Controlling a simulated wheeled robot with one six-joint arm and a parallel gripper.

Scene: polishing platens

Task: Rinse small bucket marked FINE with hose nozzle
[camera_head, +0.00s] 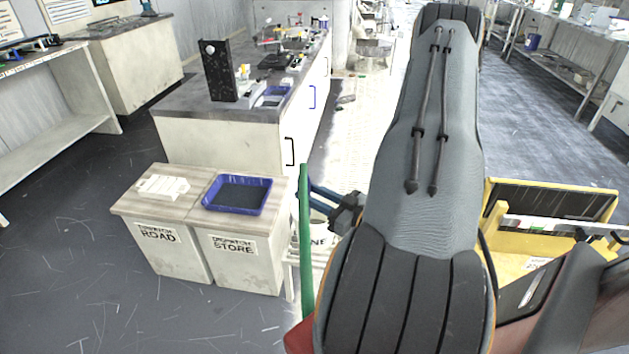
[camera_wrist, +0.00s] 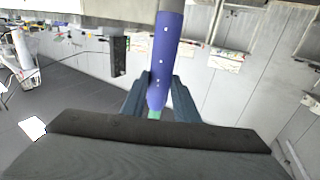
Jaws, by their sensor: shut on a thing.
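My gripper (camera_head: 322,196) is left of my arm in the head view. In the wrist view my gripper (camera_wrist: 160,80) is shut on the blue hose nozzle (camera_wrist: 167,45), a blue sleeve with a pale tube at one end and green at the other. The green hose (camera_head: 306,250) hangs nearly upright beside the gripper in the head view. A pale bucket (camera_head: 320,241) ending in the letters "NE" stands behind the hose and below the gripper, mostly hidden by my arm. Its inside is hidden, and I see no water.
Two pale cabinets (camera_head: 175,255) marked ROAD and STORE stand left, with a blue tray (camera_head: 238,209) on top. A long bench (camera_head: 215,130) with tools is behind. Open floor (camera_head: 70,200) lies at left.

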